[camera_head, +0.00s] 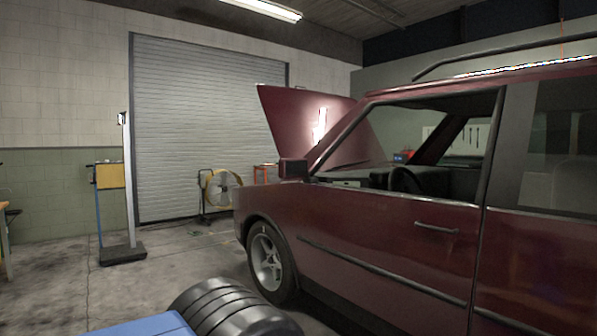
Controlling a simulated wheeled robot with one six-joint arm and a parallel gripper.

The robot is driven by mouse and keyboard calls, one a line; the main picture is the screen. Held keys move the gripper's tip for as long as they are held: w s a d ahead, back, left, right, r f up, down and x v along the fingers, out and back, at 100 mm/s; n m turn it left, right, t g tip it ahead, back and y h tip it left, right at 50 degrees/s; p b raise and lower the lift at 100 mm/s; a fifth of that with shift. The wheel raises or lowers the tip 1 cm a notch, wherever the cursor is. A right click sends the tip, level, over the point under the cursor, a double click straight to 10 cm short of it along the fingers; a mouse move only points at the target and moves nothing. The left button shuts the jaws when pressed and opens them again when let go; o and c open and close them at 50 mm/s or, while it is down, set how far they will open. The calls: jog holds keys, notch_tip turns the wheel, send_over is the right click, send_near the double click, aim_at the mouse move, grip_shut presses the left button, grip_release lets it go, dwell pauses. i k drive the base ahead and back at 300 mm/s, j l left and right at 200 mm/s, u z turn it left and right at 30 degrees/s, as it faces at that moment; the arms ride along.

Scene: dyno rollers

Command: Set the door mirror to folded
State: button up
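The door mirror (293,168) is a small dark red-black box at the front lower corner of the front side window of the red car (390,240). It appears to stand out from the door, but its exact angle is too small to tell. The front door is shut, with its handle (436,228) towards the rear edge. My gripper is not in view.
The car's bonnet (305,125) is raised. A yellow round fan (222,188) stands beyond the car's front, by the roller shutter (205,125). A post on a dark base (122,255) stands at left. Open concrete floor (185,262) lies left of the car.

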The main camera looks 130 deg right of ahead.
aim_at(289, 168)
jog(key=z, duration=4.45)
